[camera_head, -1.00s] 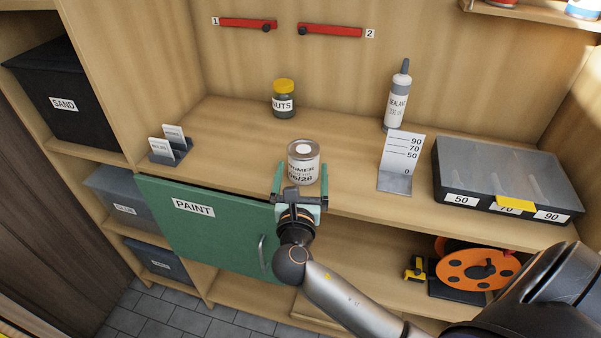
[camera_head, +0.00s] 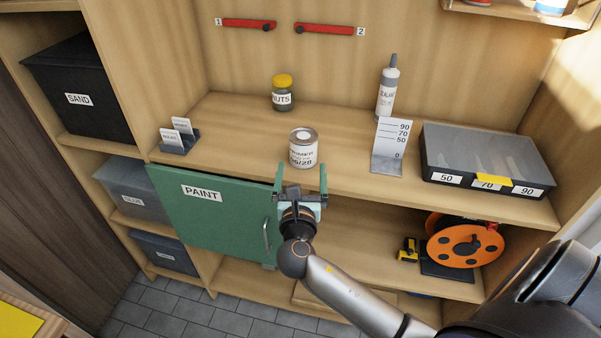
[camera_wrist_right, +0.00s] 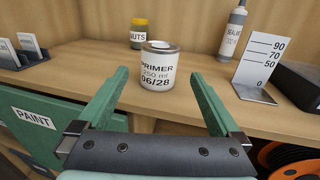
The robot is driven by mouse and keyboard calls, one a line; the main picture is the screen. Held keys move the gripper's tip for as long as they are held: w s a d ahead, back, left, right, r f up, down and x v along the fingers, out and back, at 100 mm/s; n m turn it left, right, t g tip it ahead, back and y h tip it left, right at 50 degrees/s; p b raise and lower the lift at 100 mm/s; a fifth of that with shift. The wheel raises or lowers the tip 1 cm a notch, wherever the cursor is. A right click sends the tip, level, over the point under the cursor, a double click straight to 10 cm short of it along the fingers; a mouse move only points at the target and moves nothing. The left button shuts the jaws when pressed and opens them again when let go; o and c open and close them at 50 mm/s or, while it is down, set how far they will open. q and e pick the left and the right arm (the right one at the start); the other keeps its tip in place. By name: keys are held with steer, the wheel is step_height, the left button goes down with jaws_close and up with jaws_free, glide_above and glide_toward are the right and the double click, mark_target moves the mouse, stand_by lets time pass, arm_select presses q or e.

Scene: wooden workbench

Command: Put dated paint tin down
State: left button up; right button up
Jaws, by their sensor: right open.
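The dated paint tin (camera_head: 303,150) is a small grey-lidded can with a white label, and stands upright on the bench shelf near its front edge. In the right wrist view the tin (camera_wrist_right: 159,68) reads "PRIMER 250 ml 06/28". My right gripper (camera_head: 300,172) is open with green fingers, just in front of the tin and apart from it. In the right wrist view its open fingers (camera_wrist_right: 160,90) point toward the tin, with nothing between them. My left gripper is not in view.
A nuts jar (camera_head: 282,93), a sealant bottle (camera_head: 387,88) and a height gauge (camera_head: 390,146) stand behind and right of the tin. A grey case (camera_head: 482,160) is at right, a card holder (camera_head: 178,142) at left. The green PAINT door (camera_head: 215,220) is below the shelf.

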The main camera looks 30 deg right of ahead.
steer(key=s+a+f+m+g+y, duration=0.1)
steer(key=s+a+f+m+y, duration=0.25)
steer(key=f, duration=0.25)
steer(key=s+a+f+m+g+y, duration=0.1)
steer(key=s+a+f+m+y, duration=0.2)
steer(key=f, duration=0.4)
steer(key=s+a+f+m+g+y, duration=0.1)
steer(key=s+f+m+y, duration=0.15)
steer(key=f+m, duration=0.3)
steer(key=s+a+f+m+g+y, duration=0.2)
steer(key=s+a+f+m+y, duration=0.2)
steer(key=s+m, duration=0.8)
steer(key=shift+a+f+m, duration=1.3)
steer(key=shift+a, duration=0.4)
steer(key=shift+s, duration=0.1)
steer(key=shift+c, duration=0.2)
